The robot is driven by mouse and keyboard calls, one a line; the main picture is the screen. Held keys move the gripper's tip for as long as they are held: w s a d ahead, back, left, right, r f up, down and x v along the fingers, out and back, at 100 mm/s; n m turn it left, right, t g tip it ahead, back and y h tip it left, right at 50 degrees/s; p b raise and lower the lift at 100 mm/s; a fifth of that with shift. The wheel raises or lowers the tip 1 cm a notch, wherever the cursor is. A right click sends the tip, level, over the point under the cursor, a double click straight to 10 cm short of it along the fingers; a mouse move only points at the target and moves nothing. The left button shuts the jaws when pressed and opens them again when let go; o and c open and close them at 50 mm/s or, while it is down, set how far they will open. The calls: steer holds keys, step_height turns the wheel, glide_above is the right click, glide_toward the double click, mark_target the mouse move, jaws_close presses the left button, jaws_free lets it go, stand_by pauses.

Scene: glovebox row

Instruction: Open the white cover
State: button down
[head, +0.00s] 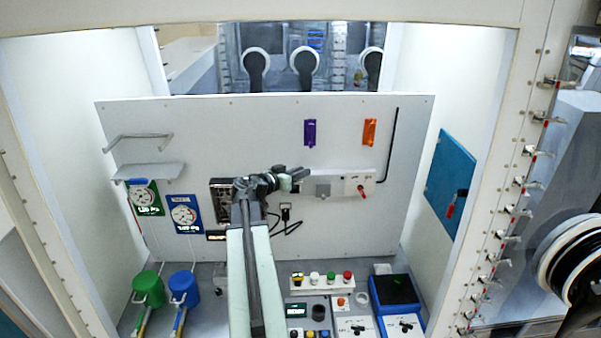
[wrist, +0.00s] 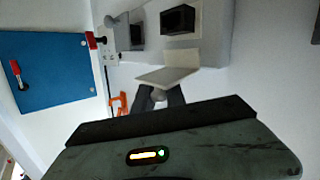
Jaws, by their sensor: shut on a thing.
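The white cover (wrist: 167,76) is a pale flap in the wrist view, standing out from a white-framed box with a dark opening (wrist: 179,20). In the head view, my gripper and arm hide the cover. My gripper (wrist: 160,97) is shut on the cover's outer edge; its dark fingers are partly behind the flap. In the head view my gripper (head: 300,172) is at the back panel, left of a grey box.
The grey box (head: 322,187) and a white box with a red switch (head: 359,186) are close on the right. Purple (head: 310,132) and orange (head: 370,131) handles are above. A blue panel (head: 451,182) is on the right wall. Buttons and instruments crowd the bench below.

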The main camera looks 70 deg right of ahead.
steer(key=c, duration=1.4)
jaws_free()
steer(key=shift+s, duration=0.1)
steer(key=shift+c, duration=0.2)
steer(key=p+v, duration=0.1)
steer(key=v, duration=0.6)
steer(key=shift+a, duration=0.35)
steer(key=shift+r, duration=0.1)
